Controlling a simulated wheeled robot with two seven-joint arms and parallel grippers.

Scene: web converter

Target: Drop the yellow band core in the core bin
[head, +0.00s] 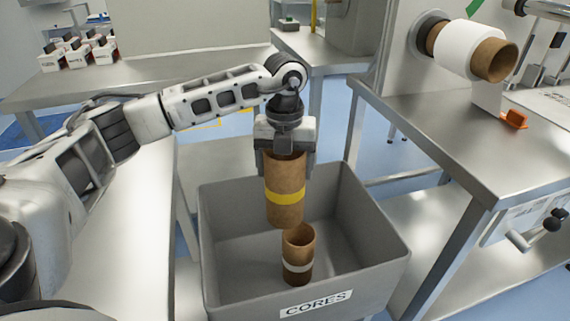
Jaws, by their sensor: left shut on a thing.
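The yellow band core (285,208) is a brown cardboard tube with a yellow stripe around it. My left gripper (286,155) points down and is shut on the core's upper end, holding it upright. The core hangs over the grey core bin (345,292), which has a "CORES" label on its front wall. Another brown core with a pale band (298,262) stands upright inside the bin, just below and slightly right of the held core. Whether the two cores touch cannot be told. My right gripper is not in view.
A steel machine table (440,135) stands right of the bin, with a white roll (458,48) on a spindle above it and an orange part (514,119) on top. A steel bench lies at left. Small boxes (77,52) sit on the back table.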

